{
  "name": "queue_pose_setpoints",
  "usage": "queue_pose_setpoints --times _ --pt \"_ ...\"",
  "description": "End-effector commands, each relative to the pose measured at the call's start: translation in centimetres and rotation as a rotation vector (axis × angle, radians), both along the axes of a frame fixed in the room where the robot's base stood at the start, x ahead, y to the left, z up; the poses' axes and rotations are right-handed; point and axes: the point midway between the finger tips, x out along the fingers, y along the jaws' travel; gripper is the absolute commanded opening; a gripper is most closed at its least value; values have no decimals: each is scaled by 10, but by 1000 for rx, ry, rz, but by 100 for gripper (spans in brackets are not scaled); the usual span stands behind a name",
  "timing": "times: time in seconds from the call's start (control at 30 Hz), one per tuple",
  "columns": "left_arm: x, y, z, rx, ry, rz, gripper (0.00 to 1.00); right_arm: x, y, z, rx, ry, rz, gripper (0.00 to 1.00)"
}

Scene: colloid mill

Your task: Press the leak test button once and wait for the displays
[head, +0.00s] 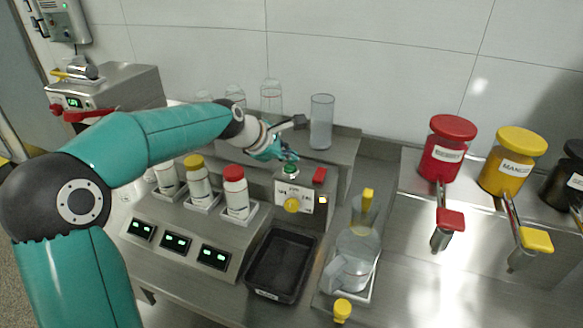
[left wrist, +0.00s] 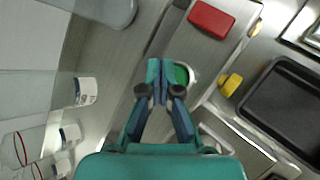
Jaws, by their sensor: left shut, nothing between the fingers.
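A small metal control box (head: 293,195) carries a green button (head: 290,168) on top, a red block (head: 320,175) and a yellow knob (head: 292,205); its label is too small to read. My left gripper (head: 284,154) is shut and empty, its tips right at the green button. In the left wrist view, the fingertips (left wrist: 161,72) partly cover the green button (left wrist: 181,75); whether they touch it I cannot tell. Three displays (head: 175,242) on the sloped panel (head: 185,222) glow green; their digits are unreadable. My right gripper is not in view.
Bottles, one with a red lid (head: 234,173), stand behind the displays. A black tray (head: 281,265) and a clear pitcher (head: 354,260) stand in front of the box. A glass cylinder (head: 321,122) stands behind it. Red (head: 446,150) and yellow (head: 513,162) lidded dispensers stand at right.

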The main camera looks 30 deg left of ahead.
Motion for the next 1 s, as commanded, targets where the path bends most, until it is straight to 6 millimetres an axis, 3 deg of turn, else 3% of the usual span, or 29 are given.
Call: queue_pose_setpoints --times 1.0 --pt "-1 0 -9 -1 0 1 0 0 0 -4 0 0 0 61"
